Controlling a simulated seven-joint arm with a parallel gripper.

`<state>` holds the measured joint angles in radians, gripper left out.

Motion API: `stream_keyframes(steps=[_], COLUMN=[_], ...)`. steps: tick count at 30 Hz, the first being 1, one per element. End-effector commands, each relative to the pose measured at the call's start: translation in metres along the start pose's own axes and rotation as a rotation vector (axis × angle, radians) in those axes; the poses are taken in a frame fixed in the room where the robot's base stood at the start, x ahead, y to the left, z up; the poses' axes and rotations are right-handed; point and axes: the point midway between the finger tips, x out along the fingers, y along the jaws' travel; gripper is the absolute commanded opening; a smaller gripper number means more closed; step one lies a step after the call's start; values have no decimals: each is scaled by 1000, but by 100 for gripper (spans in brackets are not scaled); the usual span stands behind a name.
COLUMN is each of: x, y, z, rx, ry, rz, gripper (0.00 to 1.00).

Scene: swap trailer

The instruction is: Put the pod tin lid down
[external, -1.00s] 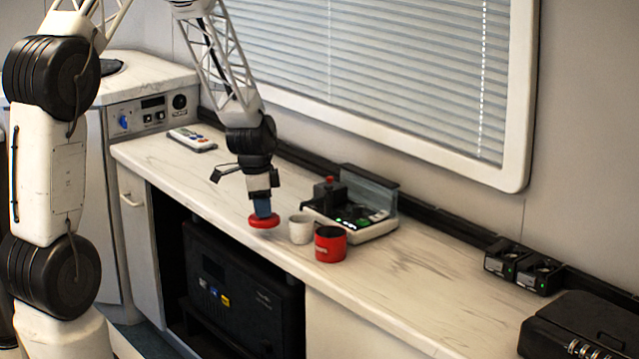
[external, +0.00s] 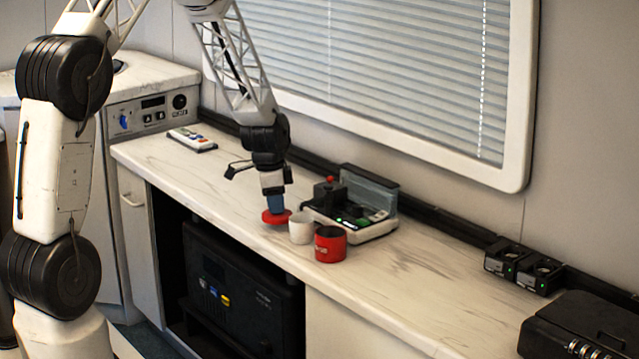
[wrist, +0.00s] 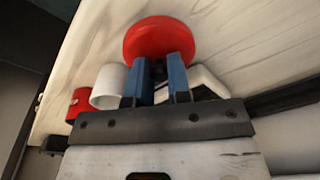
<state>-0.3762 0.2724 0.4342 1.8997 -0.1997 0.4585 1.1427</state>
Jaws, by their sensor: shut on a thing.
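The pod tin lid is a round red disc (external: 276,217), also large in the wrist view (wrist: 158,40). My gripper (external: 275,206) points down with its blue fingers shut on the lid; the fingers also show in the wrist view (wrist: 160,72). The lid is at or just above the counter, left of a white cup (external: 301,228); I cannot tell whether it touches the surface. A red tin (external: 330,245) stands upright right of the white cup. Both also show in the wrist view, the white cup (wrist: 108,88) and the red tin (wrist: 78,103).
A grey device with a red knob (external: 366,215) stands behind the cups. A remote-like handset (external: 193,139) lies at the far left of the marble-look counter (external: 420,283). Small black boxes (external: 522,268) and a black case (external: 580,325) are at the right. The counter left of the lid is clear.

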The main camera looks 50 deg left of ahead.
Motion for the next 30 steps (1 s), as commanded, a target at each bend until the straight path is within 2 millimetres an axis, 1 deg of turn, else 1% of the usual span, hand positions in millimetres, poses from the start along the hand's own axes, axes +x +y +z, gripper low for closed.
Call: stream_keyframes(steps=[3, 9, 24, 25, 27, 30], x=[12, 28, 32, 33, 32, 32], y=[1, 1, 1, 1, 1, 1], z=[2, 4, 4, 4, 4, 4], rx=[-1, -1, 0, 0, 0, 0], ry=[-2, -1, 0, 0, 0, 0], rz=[3, 2, 0, 0, 0, 0], gripper=[0, 0, 0, 20, 30, 44])
